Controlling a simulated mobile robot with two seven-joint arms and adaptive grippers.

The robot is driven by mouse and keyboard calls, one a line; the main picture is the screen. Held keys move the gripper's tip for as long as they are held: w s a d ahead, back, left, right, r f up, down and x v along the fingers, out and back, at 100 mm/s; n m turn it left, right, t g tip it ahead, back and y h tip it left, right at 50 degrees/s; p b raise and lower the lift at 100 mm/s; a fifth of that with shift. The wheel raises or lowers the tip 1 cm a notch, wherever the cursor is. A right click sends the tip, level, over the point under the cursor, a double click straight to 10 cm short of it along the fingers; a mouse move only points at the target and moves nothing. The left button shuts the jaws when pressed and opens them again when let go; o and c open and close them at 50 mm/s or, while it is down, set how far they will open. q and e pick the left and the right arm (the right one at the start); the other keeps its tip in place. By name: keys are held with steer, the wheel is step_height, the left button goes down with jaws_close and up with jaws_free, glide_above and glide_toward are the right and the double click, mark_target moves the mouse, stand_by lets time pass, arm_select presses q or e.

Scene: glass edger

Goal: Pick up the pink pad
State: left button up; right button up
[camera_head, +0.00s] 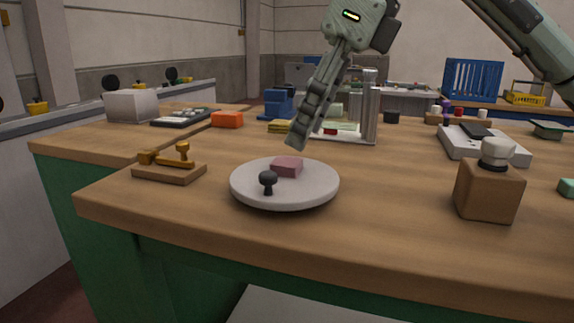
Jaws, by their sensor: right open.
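The pink pad (287,166) is a small block lying on a round white plate (315,187) near the front of the wooden bench. A small black knob (268,181) stands on the same plate, in front and to the left of the pad. My right gripper (298,142) reaches down from the upper right, with its fingers pointing at the pad. The fingertips appear just above and behind the pad, with nothing held. The fingers overlap in this view, so the gap between them is hard to see. My left gripper is not in view.
A wooden block with brass parts (169,170) lies left of the plate. A silver upright fixture (369,110) stands behind my right gripper. Bare bench lies between plate and bottle.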

mark_target(294, 162)
steer(key=x, duration=0.4)
steer(key=shift+w+d+f, duration=0.15)
steer(key=shift+w+f, duration=0.05)
steer(key=shift+f, duration=0.2)
steer(key=shift+c, duration=0.5)
steer(key=c, duration=0.7)
